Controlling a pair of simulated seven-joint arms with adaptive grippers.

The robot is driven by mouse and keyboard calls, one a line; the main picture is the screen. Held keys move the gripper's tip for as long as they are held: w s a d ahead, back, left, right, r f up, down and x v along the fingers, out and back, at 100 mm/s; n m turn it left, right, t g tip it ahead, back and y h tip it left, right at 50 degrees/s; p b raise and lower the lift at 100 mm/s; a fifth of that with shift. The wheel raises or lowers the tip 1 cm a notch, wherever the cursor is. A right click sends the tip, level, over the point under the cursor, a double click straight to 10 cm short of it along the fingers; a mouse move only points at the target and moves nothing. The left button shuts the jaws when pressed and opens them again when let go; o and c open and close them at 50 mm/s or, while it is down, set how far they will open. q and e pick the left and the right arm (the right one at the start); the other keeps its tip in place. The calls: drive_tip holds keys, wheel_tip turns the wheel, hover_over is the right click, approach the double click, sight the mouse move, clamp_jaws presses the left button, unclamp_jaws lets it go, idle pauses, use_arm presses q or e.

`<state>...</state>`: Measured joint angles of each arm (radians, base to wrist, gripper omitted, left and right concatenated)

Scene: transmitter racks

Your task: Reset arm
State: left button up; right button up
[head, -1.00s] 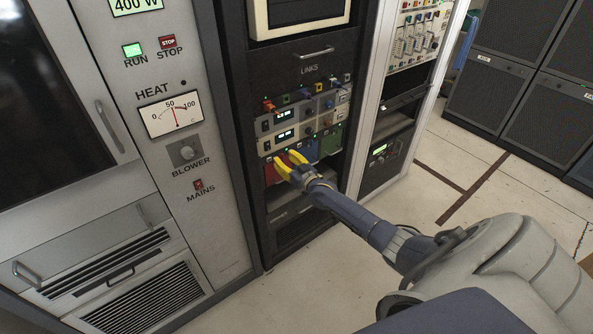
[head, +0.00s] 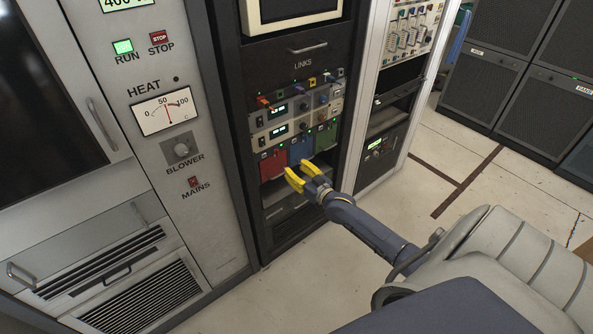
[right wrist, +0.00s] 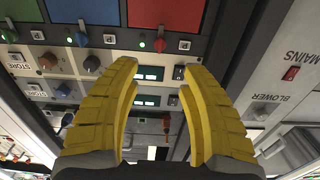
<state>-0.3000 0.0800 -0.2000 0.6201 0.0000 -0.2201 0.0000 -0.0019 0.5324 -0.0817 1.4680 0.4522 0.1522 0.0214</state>
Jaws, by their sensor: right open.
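My right gripper (head: 300,175) has yellow fingers and is in front of the middle rack, just below and in front of its coloured modules. In the right wrist view my right gripper (right wrist: 158,85) shows its two fingers spread apart with nothing between them. The modules are a red one (head: 273,165), a blue one (head: 301,150) and a green one (head: 326,138), side by side. In the right wrist view the red module (right wrist: 158,13) and the blue module (right wrist: 82,11) appear at the top. My left gripper is not in view.
A grey cabinet with a heat meter (head: 166,112), blower knob (head: 181,150) and mains switch (head: 194,181) stands at the left. A LINKS panel (head: 303,65) is above the modules. Dark cabinets (head: 545,110) stand at the back right. The pale floor (head: 480,225) between is clear.

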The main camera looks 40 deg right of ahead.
idle(0.4)
drive_tip(key=s+d+f+n+g+h, duration=0.1)
drive_tip(key=s+f+g, duration=0.15)
drive_tip(key=f, duration=0.75)
drive_tip(key=s+d+f+g, duration=0.15)
drive_tip(key=s+f, duration=0.25)
drive_tip(key=f, duration=0.5)
drive_tip(key=s+a+f+n+g, duration=0.1)
drive_tip(key=s+a+f+g, duration=0.15)
drive_tip(key=s+f, duration=0.55)
drive_tip(key=s+a+f+g, duration=0.1)
drive_tip(key=s+f+g, duration=0.3)
drive_tip(key=f, duration=0.5)
drive_tip(key=s+a+f+g, duration=0.1)
drive_tip(key=s+a+f, duration=0.2)
drive_tip(key=s+f, duration=0.3)
drive_tip(key=s+a+f+n+g, duration=0.1)
drive_tip(key=s+a+f, duration=0.2)
drive_tip(key=s, duration=0.6)
drive_tip(key=s+a+f+g, duration=0.1)
drive_tip(key=s+a+f, duration=0.2)
drive_tip(key=s+f, duration=0.3)
drive_tip(key=s+a+f+g, duration=0.1)
drive_tip(key=s+a, duration=0.4)
drive_tip(key=s, duration=0.5)
drive_tip(key=s+a+f+g, duration=0.2)
drive_tip(key=s+a, duration=0.4)
drive_tip(key=s, duration=0.4)
drive_tip(key=shift+n+y, duration=0.3)
